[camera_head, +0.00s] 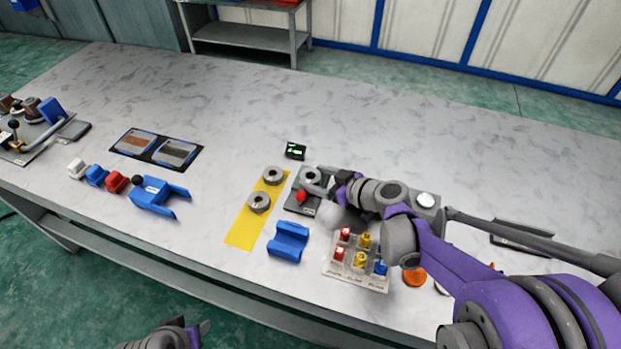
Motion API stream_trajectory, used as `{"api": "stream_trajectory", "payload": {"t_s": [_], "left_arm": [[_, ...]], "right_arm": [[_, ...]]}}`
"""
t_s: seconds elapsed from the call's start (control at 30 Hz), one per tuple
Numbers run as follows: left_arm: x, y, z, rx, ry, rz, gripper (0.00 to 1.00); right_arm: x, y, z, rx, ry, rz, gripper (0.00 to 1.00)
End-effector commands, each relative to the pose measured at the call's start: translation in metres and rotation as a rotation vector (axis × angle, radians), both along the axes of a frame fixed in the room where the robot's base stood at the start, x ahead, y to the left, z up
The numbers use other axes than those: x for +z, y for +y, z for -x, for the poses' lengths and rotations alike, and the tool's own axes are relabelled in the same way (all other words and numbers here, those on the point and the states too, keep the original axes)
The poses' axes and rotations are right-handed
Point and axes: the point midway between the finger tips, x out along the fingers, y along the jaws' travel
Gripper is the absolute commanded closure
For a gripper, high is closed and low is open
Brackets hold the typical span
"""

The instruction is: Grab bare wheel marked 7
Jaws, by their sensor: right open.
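Two bare grey metal wheels lie on a yellow mat (241,233): a far wheel (273,176) and a near wheel (259,202). A third round grey part (310,176) sits on a dark plate (299,206) with a red knob, just right of the mat. Any numbers on the wheels are too small to read. My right gripper (332,186) is open over the right side of the dark plate, beside the third part; the arm hides some of the plate. My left gripper (200,333) shows only partly at the bottom edge, away from the wheels; its jaw state is unclear.
A blue cradle (288,241) and a sorting tray (340,268) with red, yellow and blue pieces stand near the front edge. A small display (295,151) stands behind the plate. A blue fork-shaped part (158,196) lies left. The table's back middle is clear.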

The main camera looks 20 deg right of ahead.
Motion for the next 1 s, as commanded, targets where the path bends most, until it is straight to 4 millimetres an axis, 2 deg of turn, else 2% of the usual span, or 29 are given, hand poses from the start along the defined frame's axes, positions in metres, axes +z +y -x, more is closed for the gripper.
{"api": "stream_trajectory", "payload": {"t_s": [0.27,0.67,0.7,1.0], "left_arm": [[-0.001,0.0,0.0,0.0,0.0,0.0,0.5],[-0.001,0.0,0.0,0.0,0.0,0.0,0.5],[-0.001,0.0,0.0,0.0,0.0,0.0,0.5],[0.0002,0.0,0.0,0.0,0.0,0.0,0.5]], "right_arm": [[-0.0025,0.0034,-0.0052,-0.001,0.0,0.0,0.26],[-0.0023,0.0032,-0.0049,-0.001,0.0,0.0,0.98],[-0.0023,0.0033,-0.0048,-0.001,0.0,0.0,1.0],[0.0012,0.0033,-0.0048,-0.001,-0.001,0.0,1.0]]}}
